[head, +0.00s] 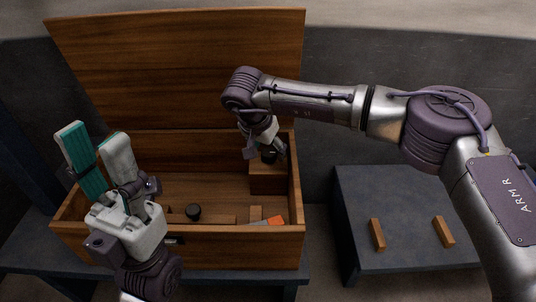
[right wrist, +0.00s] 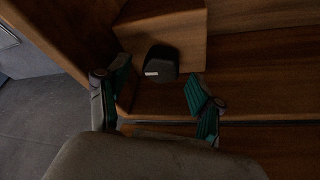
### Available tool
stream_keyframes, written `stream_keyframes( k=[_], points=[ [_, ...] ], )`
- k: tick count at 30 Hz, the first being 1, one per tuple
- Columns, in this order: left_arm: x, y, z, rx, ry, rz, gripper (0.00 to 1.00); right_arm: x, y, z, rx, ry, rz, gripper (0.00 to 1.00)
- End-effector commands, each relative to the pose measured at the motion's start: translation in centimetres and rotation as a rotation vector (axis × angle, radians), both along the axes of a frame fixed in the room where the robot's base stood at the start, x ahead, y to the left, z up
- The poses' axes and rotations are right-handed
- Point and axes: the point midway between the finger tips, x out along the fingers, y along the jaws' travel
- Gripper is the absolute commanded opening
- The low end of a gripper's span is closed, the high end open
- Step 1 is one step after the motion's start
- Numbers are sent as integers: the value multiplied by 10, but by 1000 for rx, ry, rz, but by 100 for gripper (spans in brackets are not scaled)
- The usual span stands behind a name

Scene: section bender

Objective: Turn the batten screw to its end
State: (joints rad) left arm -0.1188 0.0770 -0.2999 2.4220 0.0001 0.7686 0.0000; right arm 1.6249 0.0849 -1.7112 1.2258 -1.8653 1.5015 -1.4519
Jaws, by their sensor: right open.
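Two dark knobs show in the open wooden chest, and I cannot tell from the head view which is the batten screw. One knob (head: 268,156) is at a raised wooden block (head: 268,181) in the right back corner. The other knob (head: 193,212) is lower, near the front wall. My right gripper (head: 264,149) is open over the block, pointing down at its knob. In the right wrist view this dark knob (right wrist: 161,62) has a small white mark and appears beyond and between the spread fingers, with no visible grip. My left gripper (head: 96,142) is open and empty, fingers up, at the chest's left front.
The chest's lid (head: 180,70) stands open behind. An orange and grey item (head: 270,221) lies inside at the front right. A dark table (head: 390,195) to the right carries two small wooden blocks (head: 377,234) (head: 444,231). The chest walls stand close around my right gripper.

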Motion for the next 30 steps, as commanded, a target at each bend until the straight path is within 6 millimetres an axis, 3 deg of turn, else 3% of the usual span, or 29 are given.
stream_keyframes(
  k=[12,23,27,30],
  points=[
    [0,-1,2,2,-10,0,40,3,-2,-8,-1,-1,1,66],
    [1,-1,2,2,-9,0,40,3,-2,-8,-1,0,0,6],
    [0,0,7,1,-10,-1,40,3,-1,-5,-1,1,-48,6],
    [-1,1,-1,-2,35,-2,40,3,0,-3,-2,1,-158,6]
  ],
)
